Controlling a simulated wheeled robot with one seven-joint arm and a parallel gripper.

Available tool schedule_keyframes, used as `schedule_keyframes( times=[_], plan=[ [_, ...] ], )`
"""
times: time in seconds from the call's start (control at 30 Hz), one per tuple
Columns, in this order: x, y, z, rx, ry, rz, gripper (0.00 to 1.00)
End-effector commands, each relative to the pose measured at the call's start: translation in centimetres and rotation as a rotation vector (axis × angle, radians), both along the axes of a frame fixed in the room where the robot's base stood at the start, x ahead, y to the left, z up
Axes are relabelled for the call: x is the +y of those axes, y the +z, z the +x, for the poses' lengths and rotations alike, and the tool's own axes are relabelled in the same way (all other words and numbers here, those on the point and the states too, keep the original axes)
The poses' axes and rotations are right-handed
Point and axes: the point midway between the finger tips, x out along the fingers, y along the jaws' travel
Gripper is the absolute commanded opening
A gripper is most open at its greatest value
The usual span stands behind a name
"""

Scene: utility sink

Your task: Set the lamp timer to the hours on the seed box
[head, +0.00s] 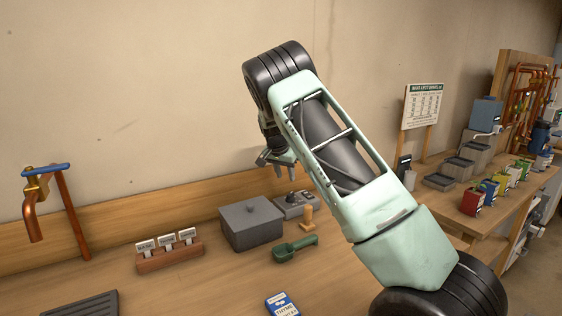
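A small grey device with a dark round knob (294,203), which looks like the lamp timer, sits on the bench against the back board. Its dial marks are too small to read. A blue and white seed box (283,305) is at the bottom edge of the head view, partly cut off; its hours cannot be read. My gripper (277,162) hangs above and slightly left of the device, pointing down. Its fingers look apart, with nothing visible between them, and it touches nothing.
A grey lidded box (250,224) stands left of the device. A wooden peg (308,217) and green scoop (295,248) lie in front. A label rack (170,257) and copper pipe (70,212) are left. Coloured boxes (490,189) and a printed board (422,106) are right.

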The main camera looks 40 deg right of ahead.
Motion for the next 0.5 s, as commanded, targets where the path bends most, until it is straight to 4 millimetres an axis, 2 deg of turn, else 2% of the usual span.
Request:
schedule_keyframes(
  times=[0.1, 0.23, 0.4, 0.5],
  plan=[
    [1.1, 2.5, -0.2, -0.004, 0.002, -0.001, 0.36],
    [1.9, 4.8, -0.5, -0.003, 0.001, -0.001, 0.36],
    [2.6, 6.7, -0.7, -0.002, 0.0, 0.0, 0.36],
    [2.8, 7.1, -0.8, 0.0, 0.0, 0.0, 0.36]
  ],
)
